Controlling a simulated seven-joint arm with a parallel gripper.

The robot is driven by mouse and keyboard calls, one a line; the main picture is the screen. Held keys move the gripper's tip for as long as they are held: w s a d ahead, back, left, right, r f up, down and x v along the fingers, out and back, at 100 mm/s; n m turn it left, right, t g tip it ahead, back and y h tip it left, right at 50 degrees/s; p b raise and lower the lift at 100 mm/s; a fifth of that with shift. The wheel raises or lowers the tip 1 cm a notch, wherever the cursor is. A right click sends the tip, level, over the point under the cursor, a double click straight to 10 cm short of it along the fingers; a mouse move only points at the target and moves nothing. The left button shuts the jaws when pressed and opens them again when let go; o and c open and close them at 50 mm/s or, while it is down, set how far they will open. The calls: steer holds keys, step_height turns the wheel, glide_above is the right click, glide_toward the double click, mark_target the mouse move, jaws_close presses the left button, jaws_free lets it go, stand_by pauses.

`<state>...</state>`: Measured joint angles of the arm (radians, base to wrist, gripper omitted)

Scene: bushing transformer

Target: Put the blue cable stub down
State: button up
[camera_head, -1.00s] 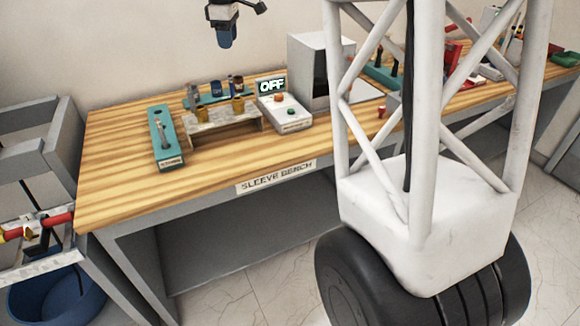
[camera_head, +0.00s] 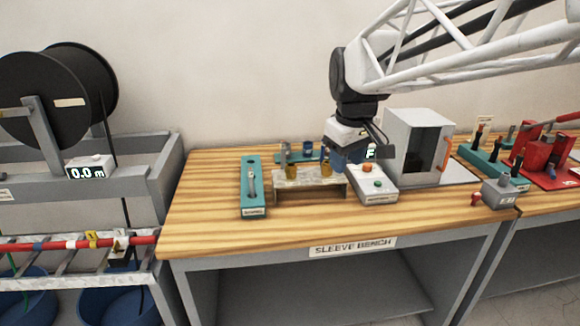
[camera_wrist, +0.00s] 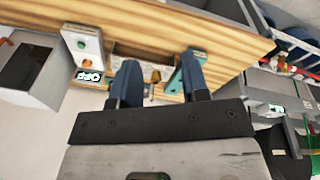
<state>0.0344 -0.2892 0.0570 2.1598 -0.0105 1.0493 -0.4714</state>
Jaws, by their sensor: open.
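The low pale stand (camera_head: 308,186) carries a yellow-brown sleeve with a grey top (camera_head: 291,170) at left and another upright piece (camera_head: 325,167) with a yellow-brown base at right, close to the fingers. A small dark blue piece (camera_head: 307,149) stands behind in a teal rack. I cannot tell for sure which piece is the blue cable stub.
A teal holder (camera_head: 251,203) with an upright grey pin stands left of the stand. The control box (camera_head: 374,186) has an orange and a green button; its display reads OFF in the wrist view (camera_wrist: 89,76). A grey open-fronted oven (camera_head: 402,146) stands right. The bench's front is clear.

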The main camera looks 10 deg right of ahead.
steer(key=s+f+m, duration=0.2)
steer(key=s+f, duration=0.3)
steer(key=s, duration=0.5)
steer(key=s+a+f+m, duration=0.1)
steer(key=s+f+m, duration=0.2)
steer(key=s, duration=0.8)
step_height(320, 180, down, 2)
steer(key=shift+a+f+t, duration=0.1)
steer(key=shift+a+t, duration=0.15)
steer(key=shift+t, duration=0.15)
